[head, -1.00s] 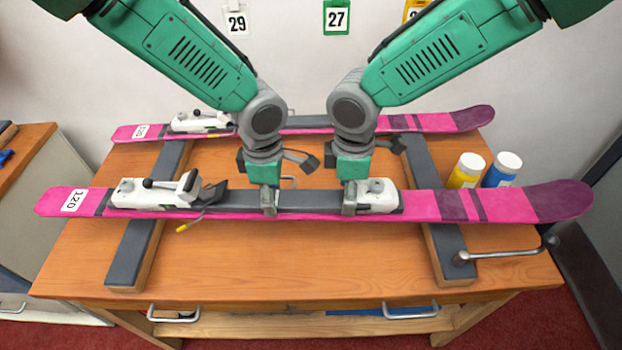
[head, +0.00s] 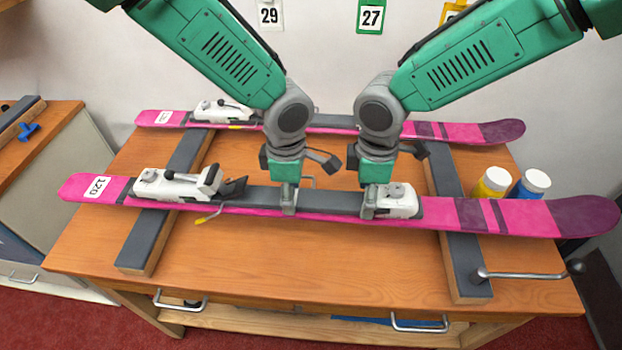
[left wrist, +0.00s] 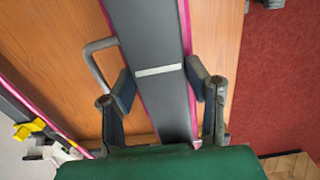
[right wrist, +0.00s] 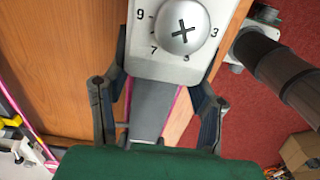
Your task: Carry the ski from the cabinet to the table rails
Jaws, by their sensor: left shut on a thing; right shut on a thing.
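The front pink ski (head: 440,213) lies level across the two dark rails of the table, with its tag "120" end at the left; I cannot tell whether it touches them. My left gripper (head: 289,204) is shut on its grey middle section, which also shows between the fingers in the left wrist view (left wrist: 150,50). My right gripper (head: 371,206) is shut on the ski beside the white toe binding (head: 398,203). The left rail (head: 150,240) and right rail (head: 465,262) show in front of the ski.
A second pink ski (head: 460,132) lies across the rails at the back. Yellow (head: 491,184) and blue (head: 530,186) bottles stand at the right. A metal crank handle (head: 525,275) sticks out by the right rail. A wooden-topped cabinet (head: 50,130) is at the left.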

